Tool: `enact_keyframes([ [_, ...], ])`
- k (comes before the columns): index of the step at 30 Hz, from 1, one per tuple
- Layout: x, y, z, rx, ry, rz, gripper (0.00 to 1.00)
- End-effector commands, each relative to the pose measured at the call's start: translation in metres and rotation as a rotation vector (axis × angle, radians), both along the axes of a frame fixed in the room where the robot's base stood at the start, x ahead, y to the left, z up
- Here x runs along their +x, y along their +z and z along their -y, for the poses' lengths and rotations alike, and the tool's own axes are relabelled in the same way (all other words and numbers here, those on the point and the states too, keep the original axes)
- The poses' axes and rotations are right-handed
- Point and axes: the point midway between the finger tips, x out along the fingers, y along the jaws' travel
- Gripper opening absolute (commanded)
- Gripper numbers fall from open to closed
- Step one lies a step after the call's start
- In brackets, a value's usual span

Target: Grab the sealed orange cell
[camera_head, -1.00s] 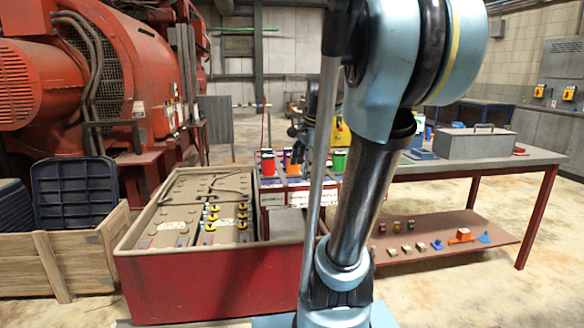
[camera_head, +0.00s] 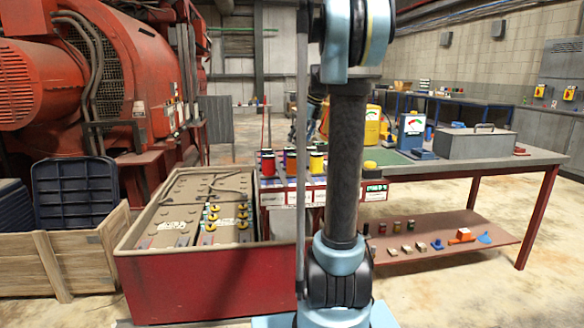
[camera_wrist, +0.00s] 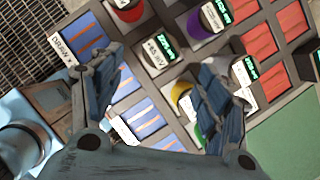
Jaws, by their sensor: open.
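My gripper (camera_wrist: 160,62) is open in the wrist view, with its two blue-grey fingers apart over a rack of cells. A white label card with a green display (camera_wrist: 158,48) lies between the fingertips. A red cell (camera_wrist: 126,10) is at the top, a purple cell (camera_wrist: 205,20) to its right. A yellow cell (camera_wrist: 181,94) and a green one (camera_wrist: 200,133) are partly hidden by the right finger.
A red-sided battery crate (camera_head: 210,285) stands left of the rack. A table (camera_head: 450,168) with a grey case (camera_head: 475,143) and a meter (camera_head: 411,130) extends right. Blue and red pads (camera_wrist: 280,20) line the rack in the wrist view.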

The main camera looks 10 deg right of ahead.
Motion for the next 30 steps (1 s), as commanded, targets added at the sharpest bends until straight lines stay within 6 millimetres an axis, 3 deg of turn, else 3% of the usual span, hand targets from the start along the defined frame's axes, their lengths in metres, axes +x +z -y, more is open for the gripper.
enact_keyframes([
  [12,0.019,-0.066,-0.019,-0.001,0.002,0.000,0.69],
  [22,0.026,-0.087,-0.025,-0.002,0.002,0.001,0.69],
  [30,0.038,-0.119,-0.034,-0.001,0.001,0.001,0.69],
])
